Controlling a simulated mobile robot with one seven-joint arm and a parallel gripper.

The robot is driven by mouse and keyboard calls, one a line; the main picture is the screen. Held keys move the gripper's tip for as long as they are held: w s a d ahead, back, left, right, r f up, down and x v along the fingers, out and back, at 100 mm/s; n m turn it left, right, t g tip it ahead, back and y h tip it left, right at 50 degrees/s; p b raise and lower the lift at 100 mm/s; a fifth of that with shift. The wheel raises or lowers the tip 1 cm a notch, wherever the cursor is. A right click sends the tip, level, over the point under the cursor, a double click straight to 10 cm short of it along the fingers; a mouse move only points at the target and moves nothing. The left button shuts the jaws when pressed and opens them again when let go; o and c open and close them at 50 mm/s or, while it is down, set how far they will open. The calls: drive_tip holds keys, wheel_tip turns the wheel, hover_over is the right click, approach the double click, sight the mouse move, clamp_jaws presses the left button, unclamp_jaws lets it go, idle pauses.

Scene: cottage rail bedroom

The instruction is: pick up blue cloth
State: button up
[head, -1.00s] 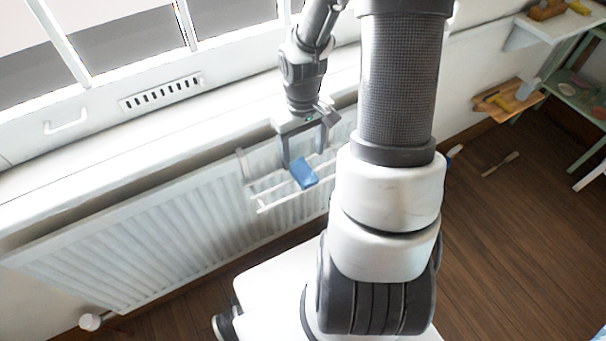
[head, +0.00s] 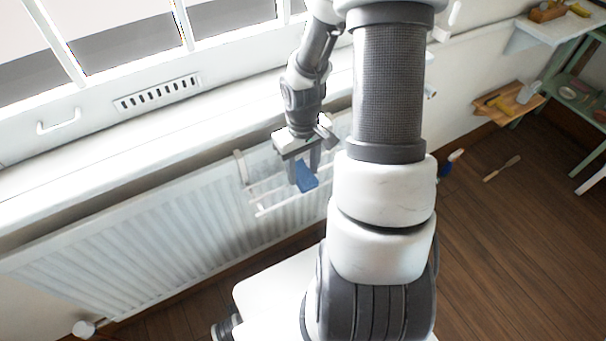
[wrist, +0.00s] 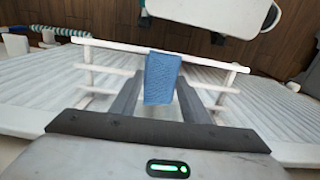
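The blue cloth (head: 306,177) hangs over a bar of the white rail rack (head: 262,212) on the radiator. In the wrist view the cloth (wrist: 162,78) drapes over the rack's top bar (wrist: 105,43), between the two fingers. My gripper (head: 304,184) is over the rack, its fingers pointing down, one on each side of the cloth. In the wrist view my gripper (wrist: 158,92) is open, with a gap visible at least on the right of the cloth. The cloth's lower end is partly hidden by the gripper.
The white radiator (head: 150,245) runs below the window sill (head: 130,140). At the right stand a wooden shelf (head: 508,101) with tools and a green rack (head: 575,85). A brush (head: 452,160) and a wooden stick (head: 502,168) lie near the floor there. The floor at right is mostly clear.

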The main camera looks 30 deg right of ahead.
drive_tip(key=c, duration=0.4)
drive_tip(key=shift+o, duration=0.2)
drive_tip(key=shift+r, duration=0.1)
